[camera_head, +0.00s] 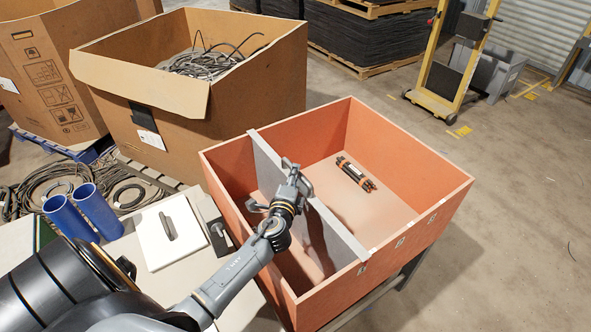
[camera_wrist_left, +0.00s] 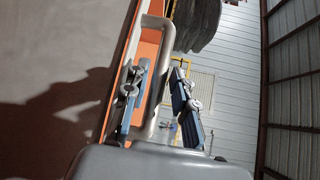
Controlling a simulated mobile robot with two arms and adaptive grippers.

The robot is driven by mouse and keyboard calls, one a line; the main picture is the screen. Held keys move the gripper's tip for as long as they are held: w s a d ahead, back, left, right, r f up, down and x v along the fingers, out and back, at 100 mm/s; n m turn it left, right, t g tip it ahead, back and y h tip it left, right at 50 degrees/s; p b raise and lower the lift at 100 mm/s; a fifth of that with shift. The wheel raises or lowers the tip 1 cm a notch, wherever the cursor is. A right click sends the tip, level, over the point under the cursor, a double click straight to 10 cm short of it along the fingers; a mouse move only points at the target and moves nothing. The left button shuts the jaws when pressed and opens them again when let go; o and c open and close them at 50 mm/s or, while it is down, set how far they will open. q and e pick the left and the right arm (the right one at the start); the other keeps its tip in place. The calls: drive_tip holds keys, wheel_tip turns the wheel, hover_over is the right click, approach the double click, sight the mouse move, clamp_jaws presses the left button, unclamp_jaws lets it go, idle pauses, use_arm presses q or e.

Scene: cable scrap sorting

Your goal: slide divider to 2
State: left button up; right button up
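The orange box (camera_head: 420,240) stands open at the centre of the head view. A grey divider (camera_head: 340,238) crosses it from back wall to front wall, left of the middle; its front end is near the leftmost of several small labels on the front wall. My left gripper (camera_head: 272,186) is at the divider's upper edge, covering part of it. In the left wrist view my gripper's two fingers (camera_wrist_left: 158,95) stand apart, with a pale grey bar (camera_wrist_left: 155,75), apparently the divider's handle, between them. Whether either finger touches it is unclear. My right gripper is not in view.
A dark cable piece (camera_head: 356,174) lies in the right compartment, which is otherwise clear. Left of the box are a white lidded panel (camera_head: 160,240), blue cylinders (camera_head: 70,218) and cable coils. A cardboard box (camera_head: 260,100) with cables stands behind.

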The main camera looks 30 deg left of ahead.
use_arm(q)
drive_tip(key=shift+w+a, duration=0.3)
drive_tip(key=shift+w, duration=0.35)
drive_tip(key=shift+w+a+f, duration=0.15)
drive_tip(key=shift+w+a, duration=0.05)
drive_tip(key=shift+w, duration=0.3)
clamp_jaws()
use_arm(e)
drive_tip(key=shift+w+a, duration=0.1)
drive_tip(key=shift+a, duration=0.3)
